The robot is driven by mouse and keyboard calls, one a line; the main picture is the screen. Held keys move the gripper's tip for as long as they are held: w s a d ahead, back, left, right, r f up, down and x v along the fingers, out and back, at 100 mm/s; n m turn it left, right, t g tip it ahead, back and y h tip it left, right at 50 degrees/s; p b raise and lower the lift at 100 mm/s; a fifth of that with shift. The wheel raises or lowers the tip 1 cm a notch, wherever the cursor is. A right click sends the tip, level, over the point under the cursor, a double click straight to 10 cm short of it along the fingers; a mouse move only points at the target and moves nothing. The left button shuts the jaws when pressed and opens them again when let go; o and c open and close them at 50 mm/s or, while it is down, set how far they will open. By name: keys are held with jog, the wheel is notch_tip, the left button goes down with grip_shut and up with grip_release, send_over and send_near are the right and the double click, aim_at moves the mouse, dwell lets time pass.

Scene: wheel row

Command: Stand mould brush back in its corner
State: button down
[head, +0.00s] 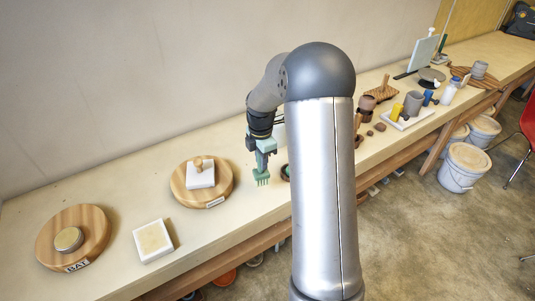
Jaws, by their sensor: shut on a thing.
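My gripper (264,156) hangs pointing down over the middle of the bench, just right of the round board with the white block. It is shut on a green, comb-edged thing that looks like the mould brush (262,179). The brush's toothed lower edge points down, close to the bench top; I cannot tell whether it touches. The brush's upper part is hidden by the fingers. Which corner belongs to the brush cannot be told from this view.
A round wooden board (180,195) bears a knobbed white block (200,179). A white square block (153,241) and a board marked BAT (90,254) lie left. A white tray (420,117) with cups stands right. My arm hides part of the bench.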

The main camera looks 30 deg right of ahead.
aim_at(268, 172)
jog(key=d+n, duration=0.2)
jog(key=n, duration=0.1)
jog(key=shift+d+r, duration=0.1)
jog(key=shift+r, duration=0.2)
jog(key=shift+f+b, duration=1.8)
jog(key=shift+f, duration=1.2)
jog(key=shift+f+b, duration=0.6)
jog(key=shift+f, duration=0.4)
jog(key=c, duration=1.2)
grip_release()
jog(key=shift+o, duration=0.2)
jog(key=shift+r, duration=0.1)
jog(key=shift+r+p, duration=2.8)
jog(key=shift+r, duration=1.15)
